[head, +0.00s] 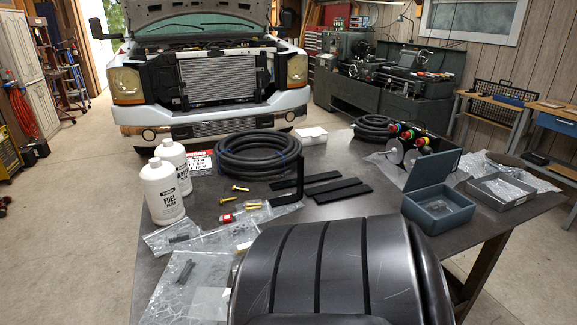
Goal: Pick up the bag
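Several clear plastic bags lie on the dark table (345,215). One bag (168,237) with a small dark part in it lies in front of the white bottles. A larger clear bag (195,283) with dark slim parts lies at the table's near left. Another clear bag (230,236) lies just right of the first and overlaps the larger one's area. The task does not say which bag is meant. Neither gripper shows in this view. A large black ribbed curved form (335,275) fills the bottom middle and hides the table's near part.
Two white bottles (162,190) stand at the left, near a coiled black hose (257,157). Black flat bars (342,190), brass bolts and an upright black bracket lie mid-table. An open grey box (438,208) and a grey tray (500,190) are at the right. A truck (210,75) stands behind.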

